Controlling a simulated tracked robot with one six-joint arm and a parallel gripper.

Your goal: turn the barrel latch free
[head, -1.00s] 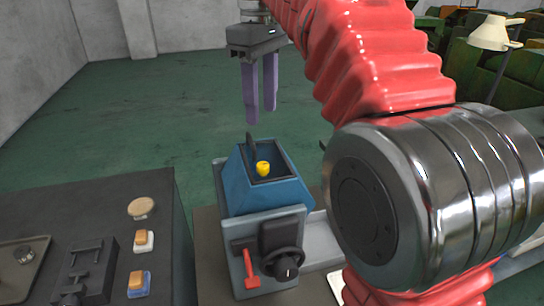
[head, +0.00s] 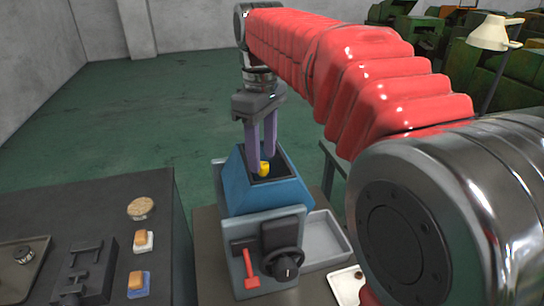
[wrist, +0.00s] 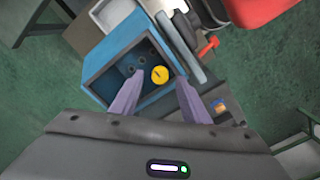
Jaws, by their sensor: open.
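A small round yellow piece (head: 264,169) stands inside the open top of a blue box-shaped machine (head: 262,198). In the wrist view its yellow top (wrist: 160,75) has a dark mark across it. It may be the barrel latch, but I cannot be sure. My gripper (head: 262,155) points down into the box opening, with its two purple fingers apart. In the wrist view the fingers (wrist: 161,79) lie on either side of the yellow piece in the picture. I cannot tell whether they touch it. The box wall hides part of the piece.
The machine front carries a red lever (head: 250,268) and a black knob (head: 287,268). A grey tray (head: 325,238) lies to its right. A dark console (head: 55,215) with several buttons is on the left. Green floor is clear behind.

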